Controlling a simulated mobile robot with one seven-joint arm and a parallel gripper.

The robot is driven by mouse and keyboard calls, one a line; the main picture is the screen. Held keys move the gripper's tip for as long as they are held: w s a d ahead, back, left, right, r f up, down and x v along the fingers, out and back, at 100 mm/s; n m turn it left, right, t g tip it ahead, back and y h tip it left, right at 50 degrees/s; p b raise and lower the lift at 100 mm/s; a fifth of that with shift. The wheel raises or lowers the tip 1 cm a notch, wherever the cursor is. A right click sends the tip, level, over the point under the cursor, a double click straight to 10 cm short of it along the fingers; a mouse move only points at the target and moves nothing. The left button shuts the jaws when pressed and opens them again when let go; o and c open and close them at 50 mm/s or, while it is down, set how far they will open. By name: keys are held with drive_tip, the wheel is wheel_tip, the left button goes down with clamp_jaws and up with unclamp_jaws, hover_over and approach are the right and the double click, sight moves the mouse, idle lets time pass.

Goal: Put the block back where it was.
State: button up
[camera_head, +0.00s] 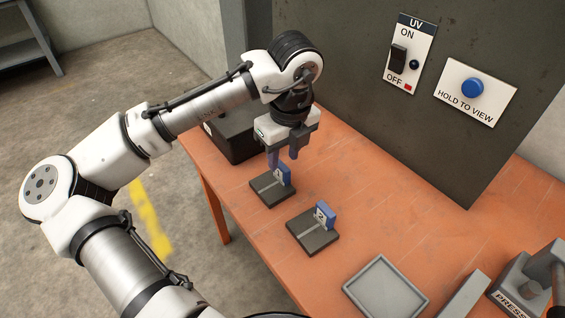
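Two small blue blocks with pale grey faces stand upright on separate dark square bases on the orange table. The left block (285,174) is on the left base (264,192). The right block (328,214) is on the right base (315,240). My gripper (284,163) points down over the left block. Its two fingers are apart, with their tips close to the block's top. I see nothing held between them; whether a fingertip touches the block is too small to tell.
A grey tray (386,289) lies at the front of the orange table (365,225). A press (528,287) stands front right. A black box (236,137) is behind my gripper. A dark panel (350,75) carries a UV switch (398,58) and a blue HOLD TO VIEW button (472,88).

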wheel_tip(320, 180, up, 8)
drive_tip(key=shift+s+d+f, duration=0.2)
drive_tip(key=shift+s+d, duration=0.05)
drive_tip(key=shift+s, duration=0.1)
